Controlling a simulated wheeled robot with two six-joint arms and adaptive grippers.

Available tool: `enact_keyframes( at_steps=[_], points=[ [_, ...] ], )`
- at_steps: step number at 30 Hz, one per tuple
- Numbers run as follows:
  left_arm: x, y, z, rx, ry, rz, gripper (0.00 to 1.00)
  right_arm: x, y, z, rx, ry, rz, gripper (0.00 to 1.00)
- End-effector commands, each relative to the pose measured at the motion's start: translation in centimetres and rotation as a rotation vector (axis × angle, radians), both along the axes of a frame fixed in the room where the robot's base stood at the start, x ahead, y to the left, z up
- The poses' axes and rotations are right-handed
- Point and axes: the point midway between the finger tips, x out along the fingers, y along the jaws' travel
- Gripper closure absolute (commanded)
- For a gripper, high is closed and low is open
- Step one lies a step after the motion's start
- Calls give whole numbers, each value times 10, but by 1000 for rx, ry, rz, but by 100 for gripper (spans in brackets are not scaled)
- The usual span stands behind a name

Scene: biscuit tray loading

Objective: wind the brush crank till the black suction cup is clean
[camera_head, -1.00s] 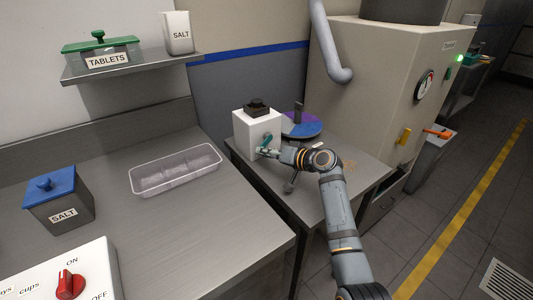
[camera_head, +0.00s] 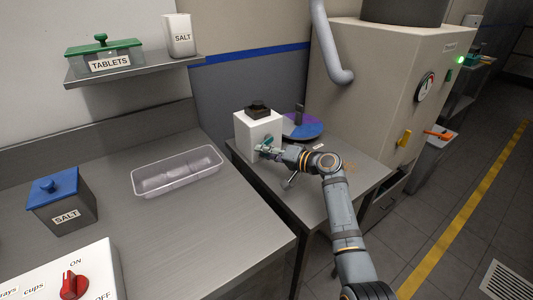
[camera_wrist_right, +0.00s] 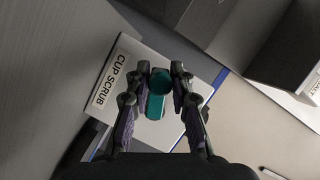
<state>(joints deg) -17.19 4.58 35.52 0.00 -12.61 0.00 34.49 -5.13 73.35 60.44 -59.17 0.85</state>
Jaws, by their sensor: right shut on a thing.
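The white brush box (camera_head: 250,130) stands on the metal side table; in the right wrist view it (camera_wrist_right: 125,65) carries a "CUP SCRUB" label. A dark block-like piece (camera_head: 257,108) sits on its top; I cannot tell whether this is the black suction cup, nor how clean it is. The teal crank (camera_head: 265,148) is on the box's front side, and its handle (camera_wrist_right: 157,95) shows between the fingers in the right wrist view. My right gripper (camera_head: 268,149) is shut on the crank handle; it also shows in the right wrist view (camera_wrist_right: 160,82). My left gripper is out of view.
A large beige machine (camera_head: 370,90) rises at the right. A clear tray (camera_head: 195,176), a blue-lidded salt tin (camera_head: 75,218) and a control box with a red knob (camera_head: 73,284) are on the left bench.

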Motion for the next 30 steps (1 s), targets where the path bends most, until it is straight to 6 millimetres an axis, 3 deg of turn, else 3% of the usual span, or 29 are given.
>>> enact_keyframes(
  at_steps=[12, 30],
  points=[
    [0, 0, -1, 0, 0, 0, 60, -1, 2, 12, 188, 119, -1, 100],
    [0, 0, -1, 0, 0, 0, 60, -1, 2, 15, 225, 142, -2, 100]
  ],
)
